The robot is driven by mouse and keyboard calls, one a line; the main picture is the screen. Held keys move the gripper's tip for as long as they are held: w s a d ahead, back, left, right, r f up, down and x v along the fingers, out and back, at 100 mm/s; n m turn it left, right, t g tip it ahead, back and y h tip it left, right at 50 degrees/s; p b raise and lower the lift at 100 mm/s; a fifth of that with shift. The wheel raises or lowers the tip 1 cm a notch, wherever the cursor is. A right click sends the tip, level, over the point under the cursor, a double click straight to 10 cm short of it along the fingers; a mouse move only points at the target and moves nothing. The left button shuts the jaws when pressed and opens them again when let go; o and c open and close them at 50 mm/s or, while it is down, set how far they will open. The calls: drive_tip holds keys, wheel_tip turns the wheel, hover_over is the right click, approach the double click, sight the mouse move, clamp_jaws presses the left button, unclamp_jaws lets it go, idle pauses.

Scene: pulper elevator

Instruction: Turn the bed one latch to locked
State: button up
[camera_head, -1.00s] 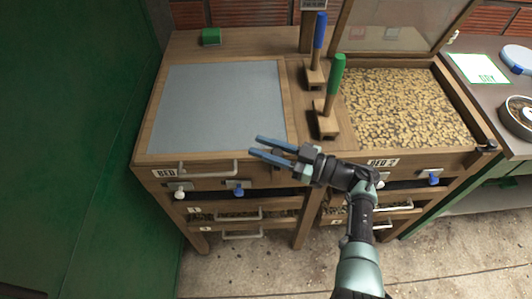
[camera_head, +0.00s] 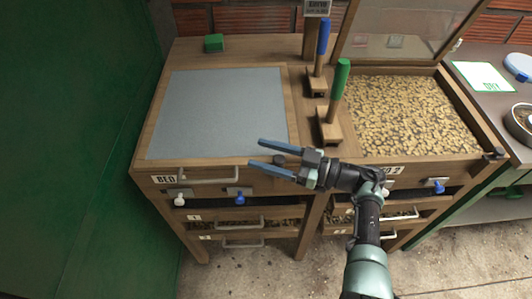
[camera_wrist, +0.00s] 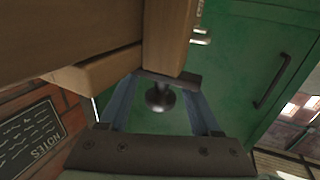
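Bed one is the left bed, with a grey flat top (camera_head: 215,115) and a partly covered BED label (camera_head: 167,179) on its front. A dark round knob on a short dark bar, seemingly its latch (camera_wrist: 160,97), shows in the wrist view at the wooden edge, between my two blue fingers. In the head view it is a small dark shape (camera_head: 280,160) between the fingers. My gripper (camera_head: 256,153) is open around the knob at the bed's front right corner; I cannot tell whether a finger touches it. It also shows in the wrist view (camera_wrist: 161,88).
Below are a white knob (camera_head: 179,201), a blue knob (camera_head: 240,199) and a bar handle (camera_head: 210,178). A green-handled tool (camera_head: 340,80) and a blue-handled tool (camera_head: 322,42) stand between the beds. Bed two (camera_head: 405,115) holds beans. A green wall (camera_head: 75,130) is at left.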

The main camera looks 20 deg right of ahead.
drive_tip(key=b+v, duration=0.2)
drive_tip(key=v, duration=1.1)
drive_tip(key=shift+b, duration=0.3)
